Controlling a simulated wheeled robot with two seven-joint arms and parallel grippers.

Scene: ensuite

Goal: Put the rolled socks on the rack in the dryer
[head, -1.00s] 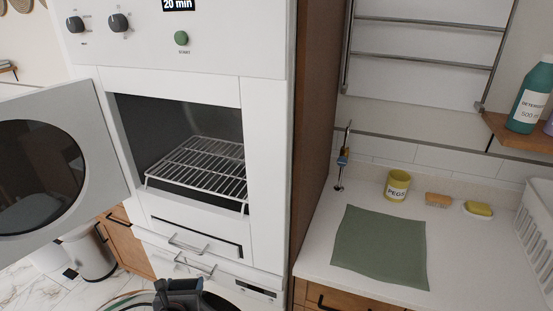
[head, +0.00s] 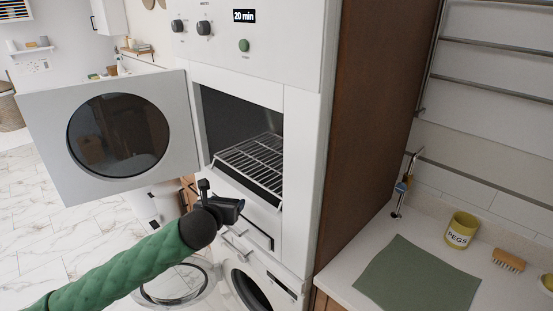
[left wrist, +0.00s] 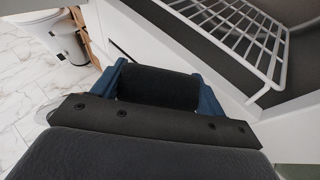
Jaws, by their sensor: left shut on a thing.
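The dryer (head: 303,130) is a tall white unit, and its round-windowed door (head: 180,140) stands open to the left. Inside its dark opening is a white wire rack (head: 240,158), which also shows at the upper right of the left wrist view (left wrist: 232,38). My left gripper (head: 228,209) is in front of the dryer, below and outside the opening. In the left wrist view its blue fingers are shut on a dark roll, the rolled socks (left wrist: 158,88). In the head view the socks are hard to tell from the dark gripper. My right gripper is not in view.
Below the dryer is a washing machine (head: 285,284) with its round glass door open. A wooden side panel (head: 372,120) separates the dryer from a counter, which holds a green cloth (head: 415,277), a yellow PEGS pot (head: 461,231) and a brush (head: 508,260).

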